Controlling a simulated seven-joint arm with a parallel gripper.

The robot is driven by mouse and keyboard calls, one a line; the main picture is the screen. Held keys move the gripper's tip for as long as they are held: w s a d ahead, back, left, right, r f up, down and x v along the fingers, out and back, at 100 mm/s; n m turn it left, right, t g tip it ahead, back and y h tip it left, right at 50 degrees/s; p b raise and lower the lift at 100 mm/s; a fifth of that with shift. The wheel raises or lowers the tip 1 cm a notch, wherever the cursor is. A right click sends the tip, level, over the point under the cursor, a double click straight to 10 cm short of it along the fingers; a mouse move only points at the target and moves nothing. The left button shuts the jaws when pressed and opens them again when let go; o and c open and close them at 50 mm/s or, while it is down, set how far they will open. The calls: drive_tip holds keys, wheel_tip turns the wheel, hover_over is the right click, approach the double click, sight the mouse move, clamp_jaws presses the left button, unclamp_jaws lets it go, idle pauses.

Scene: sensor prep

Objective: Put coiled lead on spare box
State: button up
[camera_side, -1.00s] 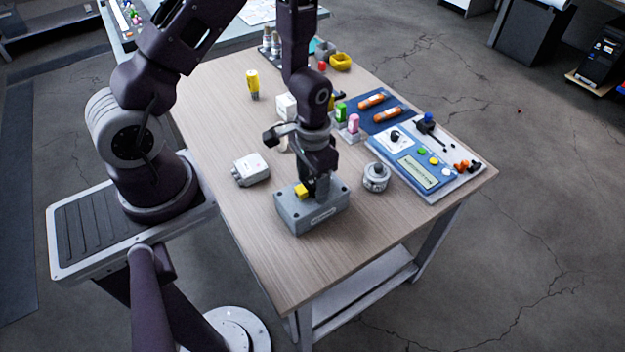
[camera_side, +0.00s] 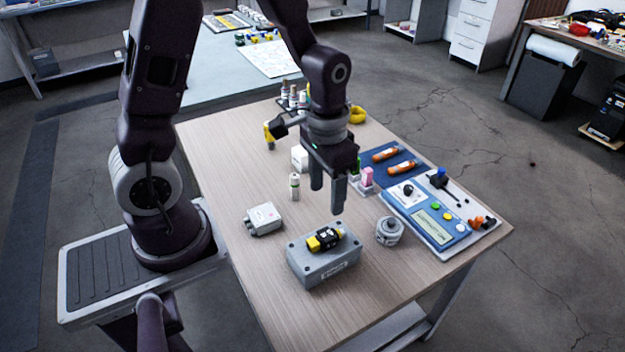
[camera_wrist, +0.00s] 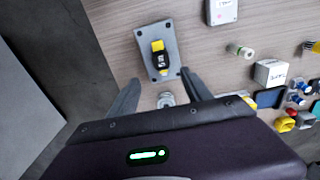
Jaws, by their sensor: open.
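A grey box (camera_side: 312,266) with corner screws and an unreadable front label stands near the front of the table. I take it as the spare box. A yellow and black piece (camera_side: 325,239) lies on its lid; it also shows in the wrist view (camera_wrist: 160,58). Whether this is the coiled lead I cannot tell. A yellow ring-like thing (camera_side: 357,115) sits at the back of the table, partly behind my arm. My gripper (camera_side: 327,200) is open and empty, fingers down, above and behind the box, apart from the yellow and black piece.
A grey round part (camera_side: 389,231) stands right of the box. A white-grey module (camera_side: 263,219), a small white cylinder (camera_side: 294,186) and a white cube (camera_side: 299,158) stand left and behind. A blue panel (camera_side: 428,215) fills the right side. The front left tabletop is clear.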

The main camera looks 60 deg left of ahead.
drive_tip(key=s+d+r+t, duration=0.1)
drive_tip(key=s+r+t, duration=0.1)
drive_tip(key=s+r, duration=0.4)
drive_tip(key=s+d+r+t, duration=0.1)
drive_tip(key=s+r+t, duration=0.2)
drive_tip(key=s+r, duration=0.4)
wheel_tip(320, 180, up, 5)
drive_tip(key=shift+s+d+f, duration=0.1)
drive_tip(key=shift+s+d, duration=0.1)
